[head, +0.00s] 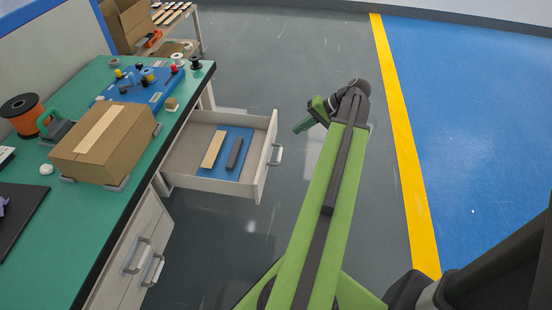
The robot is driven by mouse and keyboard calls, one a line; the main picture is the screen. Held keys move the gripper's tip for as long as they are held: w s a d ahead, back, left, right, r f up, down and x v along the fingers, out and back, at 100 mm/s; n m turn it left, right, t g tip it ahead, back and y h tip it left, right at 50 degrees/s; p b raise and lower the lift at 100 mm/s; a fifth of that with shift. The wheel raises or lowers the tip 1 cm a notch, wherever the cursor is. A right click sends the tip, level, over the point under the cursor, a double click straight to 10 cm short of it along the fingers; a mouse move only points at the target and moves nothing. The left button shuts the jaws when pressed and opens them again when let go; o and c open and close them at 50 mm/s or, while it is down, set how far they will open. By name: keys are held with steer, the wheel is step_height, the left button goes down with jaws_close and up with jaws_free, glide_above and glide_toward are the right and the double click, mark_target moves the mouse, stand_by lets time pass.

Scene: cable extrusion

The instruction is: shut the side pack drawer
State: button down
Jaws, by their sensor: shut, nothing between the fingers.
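The side pack drawer (212,189) is pulled out from under the green-topped bench, to the right of the bench edge. It is light grey, with a handle (276,154) on its front panel. Inside lie a blue mat (228,170), a beige bar (213,150) and a dark bar (235,154). My gripper (301,126) is to the right of the drawer front, past the handle, and appears apart from it. It is shut and holds nothing. Its fingertips are small in this view and point toward the drawer.
The bench (83,215) carries a cardboard box (104,145), an orange spool (25,115) and a blue board with small parts (140,88). Closed drawers with handles (138,256) are nearer me. Grey floor (275,60) is clear beyond the drawer. A yellow line (400,140) borders blue floor at right.

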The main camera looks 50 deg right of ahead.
steer(key=s+d+f, duration=0.1)
steer(key=s+d, duration=0.1)
steer(key=b, duration=0.7)
glide_toward(269, 143)
steer(key=shift+m+t, duration=0.3)
steer(key=shift+t, duration=0.1)
steer(key=f, duration=0.1)
steer(key=w+a+f, duration=0.1)
steer(key=f, duration=0.1)
steer(key=w+f, duration=0.1)
steer(key=shift+a+f, duration=0.3)
steer(key=shift+f, duration=0.05)
steer(key=shift+w+a, duration=0.3)
steer(key=shift+w, duration=0.3)
